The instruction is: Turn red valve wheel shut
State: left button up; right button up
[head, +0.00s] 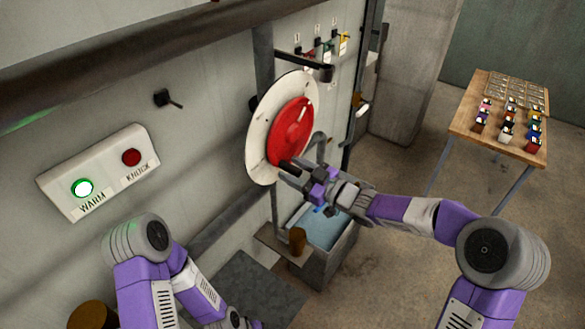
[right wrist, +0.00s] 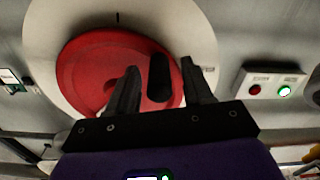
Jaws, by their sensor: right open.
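The red valve wheel (head: 291,130) sits on a round cream plate (head: 258,140) on the grey wall in the head view. It also fills much of the right wrist view (right wrist: 85,70), with the cream plate (right wrist: 200,40) behind it. A dark handle knob (right wrist: 160,77) stands out from the wheel. My right gripper (head: 287,168) is at the wheel's lower edge. In the right wrist view its two fingers (right wrist: 160,88) are open, one on each side of the knob, with gaps visible. My left arm shows at the bottom left of the head view; its gripper fingers are not visible.
A white box (head: 97,172) with a lit green WARM button and a red KNOCK button is on the wall at left. A metal bin (head: 327,247) stands below the wheel. A wooden table (head: 462,128) with several small coloured items stands at right. Floor between is clear.

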jog(key=shift+w+a, duration=0.2)
jog(key=shift+a, duration=0.1)
grip_shut()
jog(key=shift+a, duration=0.1)
